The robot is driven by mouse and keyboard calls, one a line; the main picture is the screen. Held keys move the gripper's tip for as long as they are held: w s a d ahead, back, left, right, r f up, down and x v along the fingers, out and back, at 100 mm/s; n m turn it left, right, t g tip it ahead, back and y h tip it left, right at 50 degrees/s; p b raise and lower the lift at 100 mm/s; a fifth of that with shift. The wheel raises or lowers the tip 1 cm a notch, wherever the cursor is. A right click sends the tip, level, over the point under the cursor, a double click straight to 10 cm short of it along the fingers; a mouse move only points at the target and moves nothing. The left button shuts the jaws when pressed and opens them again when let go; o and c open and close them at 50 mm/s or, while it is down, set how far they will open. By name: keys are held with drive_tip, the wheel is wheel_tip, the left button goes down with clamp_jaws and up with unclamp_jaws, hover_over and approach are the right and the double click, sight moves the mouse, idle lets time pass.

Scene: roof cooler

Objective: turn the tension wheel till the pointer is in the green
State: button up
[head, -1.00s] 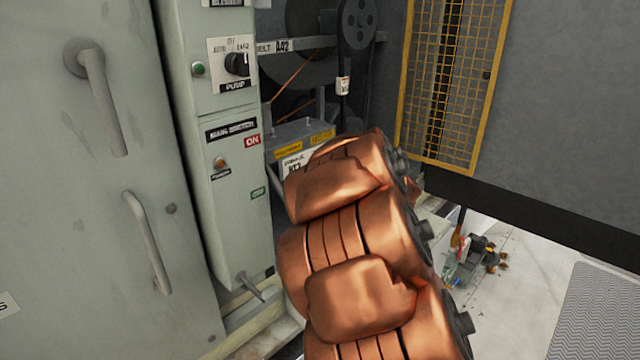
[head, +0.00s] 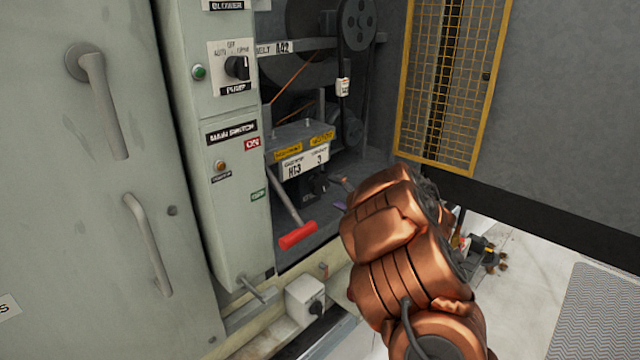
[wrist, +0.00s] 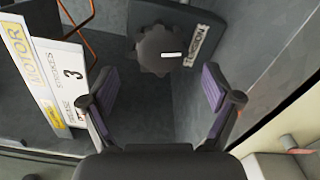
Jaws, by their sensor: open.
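The tension wheel (wrist: 160,50) is a dark scalloped knob with a white mark on its face, beside a tension label (wrist: 204,39) in the wrist view. My gripper (wrist: 160,88) is open and empty. Its two purple-padded fingers are spread to either side below the wheel in the picture, apart from it. In the head view a small dark knob (head: 319,184) under the white card may be the same wheel. My copper arm stands to its right. I can make out no pointer or green zone in either view.
A white card (head: 304,163) hangs below yellow labels. A grey switch box (head: 305,298) sits low in front.

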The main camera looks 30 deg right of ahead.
sight(323, 185)
drive_tip(key=shift+p+x, duration=0.75)
drive_tip(key=shift+x, duration=2.35)
drive_tip(key=c, duration=1.1)
